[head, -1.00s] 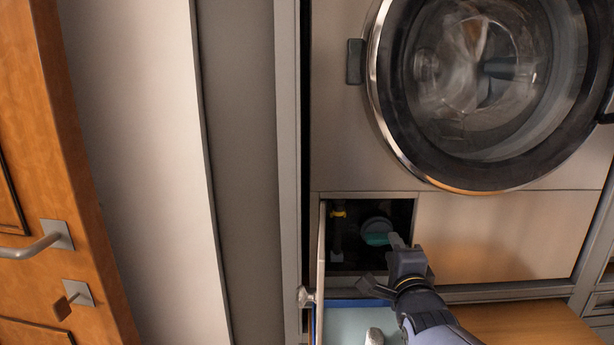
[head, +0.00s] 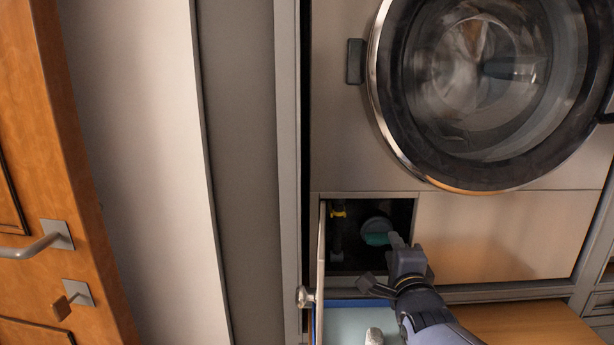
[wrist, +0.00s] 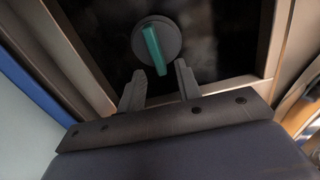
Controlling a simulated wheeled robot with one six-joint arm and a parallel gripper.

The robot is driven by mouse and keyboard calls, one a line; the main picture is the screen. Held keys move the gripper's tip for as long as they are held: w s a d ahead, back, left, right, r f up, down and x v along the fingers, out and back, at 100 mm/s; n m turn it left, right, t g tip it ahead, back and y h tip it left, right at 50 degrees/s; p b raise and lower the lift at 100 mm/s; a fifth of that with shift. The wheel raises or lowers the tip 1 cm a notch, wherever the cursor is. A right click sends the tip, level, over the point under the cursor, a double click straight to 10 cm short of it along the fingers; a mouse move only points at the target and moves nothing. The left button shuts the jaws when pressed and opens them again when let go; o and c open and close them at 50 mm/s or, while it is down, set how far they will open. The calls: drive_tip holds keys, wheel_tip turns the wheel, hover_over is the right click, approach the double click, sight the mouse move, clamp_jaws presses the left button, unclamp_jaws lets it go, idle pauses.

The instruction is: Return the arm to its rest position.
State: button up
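My gripper (wrist: 160,84) is open and empty in the wrist view, its two fingers apart. Beyond the fingertips is a round dark cap with a teal grip bar (wrist: 153,50), inside a dark opening; the fingers do not appear to hold it. In the head view my gripper (head: 396,242) is at the right side of the opening, close to the teal-fronted cap (head: 376,232). My arm reaches up from the bottom of the picture.
The opening (head: 345,258) lies below a washing machine with a round glass door (head: 480,75). Its flap (head: 321,255) stands open at the left. A yellow fitting (head: 339,211) is inside. A light blue tray (head: 345,325) lies below, beside a wooden surface (head: 530,322).

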sight(386, 231)
drive_tip(key=w, duration=0.3)
drive_tip(key=shift+w+f, duration=0.1)
drive_tip(key=shift+f, duration=0.05)
drive_tip(key=shift+s+r+n+p, duration=0.2)
drive_tip(key=shift+r+n+p, duration=0.15)
drive_tip(key=shift+n, duration=0.45)
drive_tip(key=n, duration=0.1)
drive_tip(key=n+p, duration=0.1)
drive_tip(key=n, duration=0.2)
drive_tip(key=shift+a+r+p, duration=0.15)
drive_tip(key=shift+r+p, duration=0.1)
drive_tip(key=shift+p, duration=0.05)
